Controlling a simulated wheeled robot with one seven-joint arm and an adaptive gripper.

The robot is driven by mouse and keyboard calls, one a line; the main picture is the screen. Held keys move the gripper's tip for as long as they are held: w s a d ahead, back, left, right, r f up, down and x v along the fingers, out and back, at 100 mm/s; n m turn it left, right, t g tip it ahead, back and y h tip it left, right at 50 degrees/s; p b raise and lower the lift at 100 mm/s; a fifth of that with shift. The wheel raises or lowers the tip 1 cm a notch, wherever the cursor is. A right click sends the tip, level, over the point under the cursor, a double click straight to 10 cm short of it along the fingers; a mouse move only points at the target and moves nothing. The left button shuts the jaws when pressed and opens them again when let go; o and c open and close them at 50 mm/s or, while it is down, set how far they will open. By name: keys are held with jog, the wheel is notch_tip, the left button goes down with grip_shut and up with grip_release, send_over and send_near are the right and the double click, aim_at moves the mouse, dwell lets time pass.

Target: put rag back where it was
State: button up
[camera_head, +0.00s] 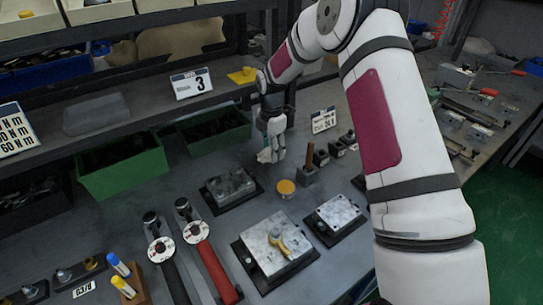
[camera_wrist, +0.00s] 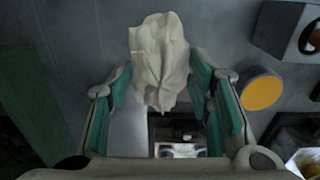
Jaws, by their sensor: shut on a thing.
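A crumpled off-white rag (camera_wrist: 158,45) hangs between the fingers of my gripper (camera_wrist: 160,85) in the wrist view. My gripper is shut on it, with teal finger pads at its two sides. In the head view my gripper (camera_head: 273,128) points down above the grey bench, below the shelf. The pale rag (camera_head: 265,156) shows only small at its fingertips. I cannot tell whether the rag touches the bench.
A yellow round-topped item (camera_head: 286,187) sits close by; it also shows in the wrist view (camera_wrist: 262,91). A dark metal block (camera_head: 230,185) lies to the left, a brush-like item in a holder (camera_head: 308,170) to the right. A green bin (camera_head: 122,170) stands further left.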

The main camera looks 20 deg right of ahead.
jog(key=shift+f, duration=1.55)
jog(key=shift+f, duration=0.15)
jog(key=o, duration=1.1)
